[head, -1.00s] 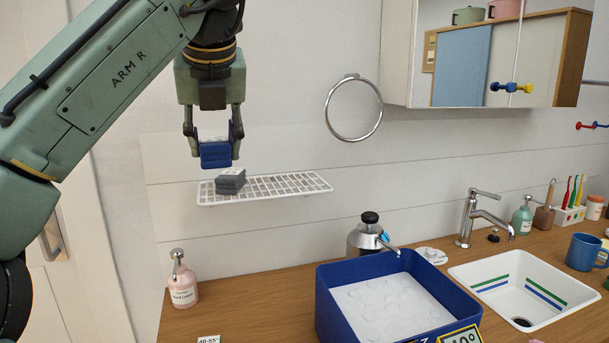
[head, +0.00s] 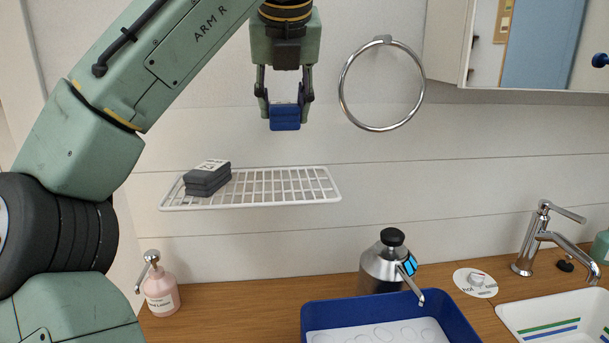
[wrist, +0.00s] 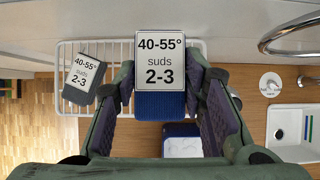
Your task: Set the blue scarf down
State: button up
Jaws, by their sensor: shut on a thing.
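The blue scarf (head: 285,122) is a small folded blue bundle with a white tag on top. My gripper (head: 285,108) is shut on it and holds it in the air above the right part of the white wire shelf (head: 290,187). In the wrist view the scarf (wrist: 160,103) sits between the two fingers, and its tag reads "40-55° suds 2-3". A folded dark grey cloth (head: 207,180) lies on the shelf's left end; its tag shows the same words in the wrist view (wrist: 83,78).
The shelf's middle and right are bare. A chrome ring (head: 382,85) hangs on the wall right of my gripper. Below stand a pink lotion bottle (head: 161,292), a metal dispenser (head: 383,265), a blue basin (head: 462,325) and a tap (head: 535,240).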

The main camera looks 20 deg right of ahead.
jog(key=shift+w+d+f, duration=0.1)
jog(key=shift+d+f, duration=0.05)
notch_tip(320, 180, down, 10)
jog(key=shift+r, duration=0.2)
jog(key=shift+f, duration=0.1)
jog(key=o, duration=1.3)
jog(key=v, duration=1.2)
